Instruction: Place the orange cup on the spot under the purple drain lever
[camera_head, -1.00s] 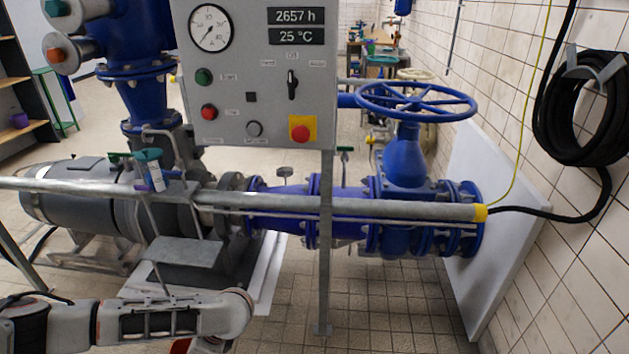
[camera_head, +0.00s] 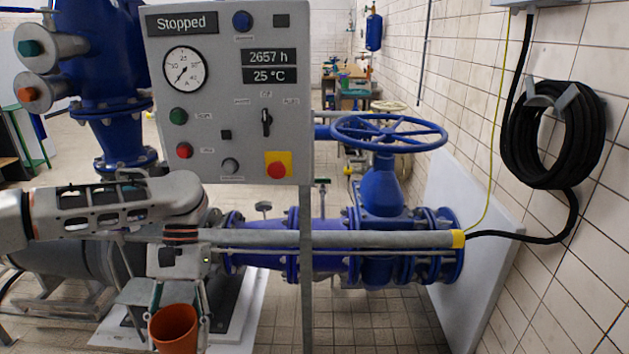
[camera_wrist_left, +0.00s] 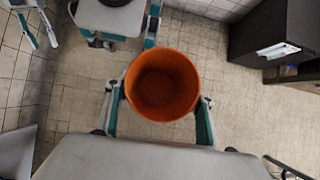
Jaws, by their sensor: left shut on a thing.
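The orange cup (camera_head: 173,329) is upright and held between the fingers of my left gripper (camera_head: 178,318), in the lower left of the head view. It hangs in front of the small grey shelf below the pipe rail. In the left wrist view the orange cup (camera_wrist_left: 162,85) is seen from above, empty, with a finger on each side of it. The purple drain lever cannot be made out; my left arm covers that area in the head view.
A galvanised rail (camera_head: 330,239) with a yellow end runs across at arm height. The control panel (camera_head: 230,95) stands behind on a post (camera_head: 306,270). A blue handwheel valve (camera_head: 388,132) is to the right. The floor at the lower right is clear.

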